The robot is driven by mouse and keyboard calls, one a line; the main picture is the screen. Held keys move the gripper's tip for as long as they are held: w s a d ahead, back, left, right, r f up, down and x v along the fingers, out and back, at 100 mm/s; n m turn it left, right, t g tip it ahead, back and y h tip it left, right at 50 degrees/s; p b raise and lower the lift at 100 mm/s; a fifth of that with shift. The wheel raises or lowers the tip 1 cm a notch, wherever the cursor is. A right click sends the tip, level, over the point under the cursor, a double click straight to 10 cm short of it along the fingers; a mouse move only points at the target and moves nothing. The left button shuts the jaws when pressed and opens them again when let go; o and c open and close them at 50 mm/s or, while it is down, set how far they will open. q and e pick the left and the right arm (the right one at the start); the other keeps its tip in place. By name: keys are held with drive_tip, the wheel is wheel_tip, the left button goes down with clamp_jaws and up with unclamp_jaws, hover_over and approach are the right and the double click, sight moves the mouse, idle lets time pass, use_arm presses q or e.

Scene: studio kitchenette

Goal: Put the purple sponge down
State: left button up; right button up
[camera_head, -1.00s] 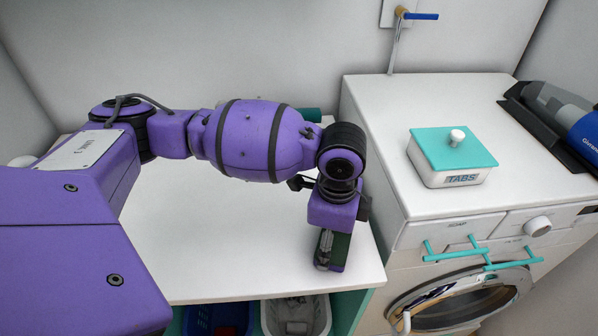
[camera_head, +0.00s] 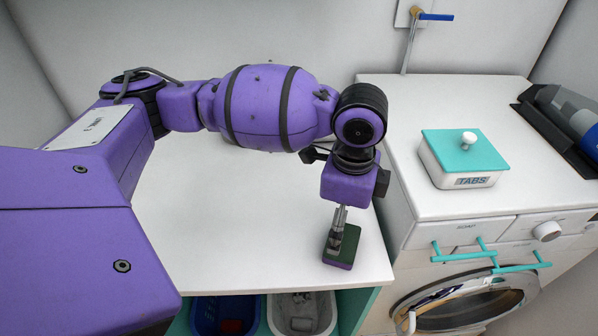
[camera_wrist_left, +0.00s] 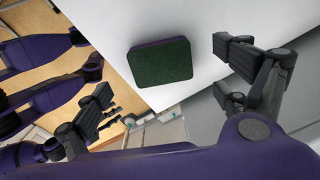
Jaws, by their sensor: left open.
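The purple sponge (camera_head: 339,262) with a dark green top lies flat on the white counter (camera_head: 230,225), near its front right corner. My left gripper (camera_head: 339,222) is just above it, pointing down, and partly covers it in the head view. In the left wrist view the sponge (camera_wrist_left: 160,60) shows its green face, and the open fingers stand to either side, apart from it.
The washing machine (camera_head: 440,205) stands just right of the counter, with a teal-lidded TABS box (camera_head: 463,158) and a handheld vacuum (camera_head: 565,118) on top. A blue basket (camera_head: 207,316) and a white basket (camera_head: 322,314) sit below. The counter's middle is clear.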

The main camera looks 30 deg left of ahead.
use_arm(q)
wheel_tip(320, 180, up, 6)
use_arm(e)
drive_tip(key=shift+s+d, duration=0.2)
drive_tip(key=shift+s, duration=0.25)
drive_tip(key=shift+w+a+r, duration=0.1)
drive_tip(key=shift+w, duration=0.05)
